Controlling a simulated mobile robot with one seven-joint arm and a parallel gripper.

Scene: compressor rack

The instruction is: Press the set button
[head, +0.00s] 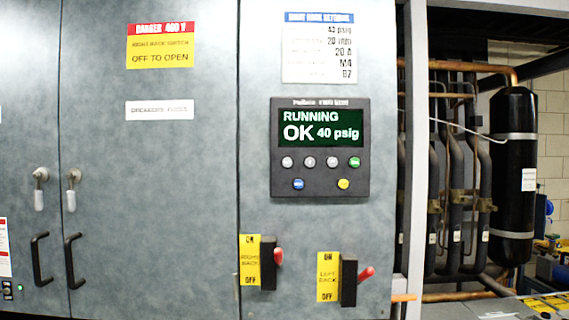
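A dark control panel (320,191) is fixed to the grey cabinet door, right of centre in the head view. Its screen (321,128) reads "RUNNING OK 40 psig". Under the screen is a row with grey buttons (310,162) and a green button (354,162) at the right end. Below that row are a blue button (298,184) on the left and a yellow button (343,184) on the right. The button labels are too small to read, so I cannot tell which one is set. My gripper is not in view.
Black door handles (73,262) are at the left. Pipes and a black cylinder (514,170) stand at the right. Nothing blocks the panel's front.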

